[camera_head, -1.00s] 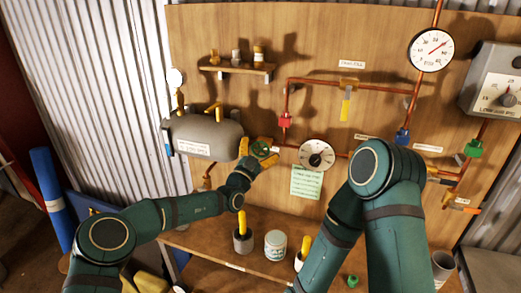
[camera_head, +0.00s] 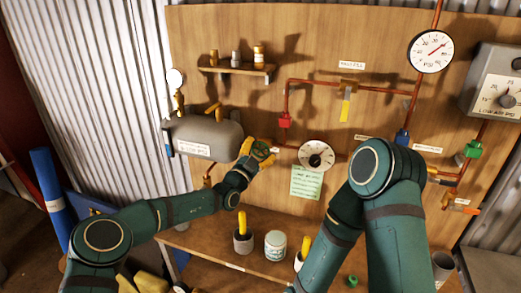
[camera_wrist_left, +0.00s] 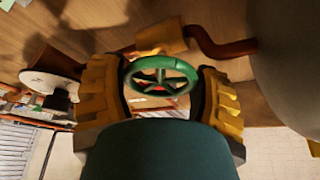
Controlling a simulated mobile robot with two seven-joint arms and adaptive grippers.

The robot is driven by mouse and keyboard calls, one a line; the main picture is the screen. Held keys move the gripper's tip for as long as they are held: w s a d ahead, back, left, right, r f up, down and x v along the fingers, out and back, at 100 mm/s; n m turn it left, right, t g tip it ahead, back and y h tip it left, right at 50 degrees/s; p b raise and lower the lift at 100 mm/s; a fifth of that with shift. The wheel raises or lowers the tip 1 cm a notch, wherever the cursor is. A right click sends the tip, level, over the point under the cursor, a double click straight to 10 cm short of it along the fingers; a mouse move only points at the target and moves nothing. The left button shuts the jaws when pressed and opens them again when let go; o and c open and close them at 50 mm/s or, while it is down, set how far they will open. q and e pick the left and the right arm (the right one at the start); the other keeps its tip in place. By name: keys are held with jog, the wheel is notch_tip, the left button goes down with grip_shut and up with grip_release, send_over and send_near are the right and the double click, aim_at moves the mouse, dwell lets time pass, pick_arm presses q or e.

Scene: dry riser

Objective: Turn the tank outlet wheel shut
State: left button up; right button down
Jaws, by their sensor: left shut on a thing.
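The tank outlet wheel is a green spoked handwheel (camera_wrist_left: 162,66) on the copper line just right of the grey tank (camera_head: 205,135). In the head view the wheel (camera_head: 261,149) is partly covered by my left gripper. My left gripper (camera_head: 258,150) has its yellow fingers on either side of the wheel. In the left wrist view the gripper (camera_wrist_left: 162,88) has one finger at each side of the wheel's rim, shut on it. My right arm fills the middle right of the head view, and its gripper is not visible.
Copper pipes (camera_head: 330,82) with coloured valves run across the wooden board. Below, a bench holds a white tub (camera_head: 275,245) and cups with yellow-handled tools.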

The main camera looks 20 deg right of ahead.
pick_arm(q)
jog(key=shift+m+g+p, duration=0.35)
jog(key=shift+m+g, duration=0.2)
jog(key=shift+m, duration=0.9)
jog(key=shift+m+g+p, duration=0.3)
jog(key=shift+m+g, duration=0.25)
jog(key=shift+m, duration=0.9)
jog(key=o, duration=1)
jog(key=shift+c, duration=0.2)
jog(key=shift+s+a, duration=0.1)
jog(key=v, duration=1.1)
jog(key=shift+s+a, duration=0.15)
jog(key=shift+a, duration=0.2)
jog(key=shift+f, duration=0.15)
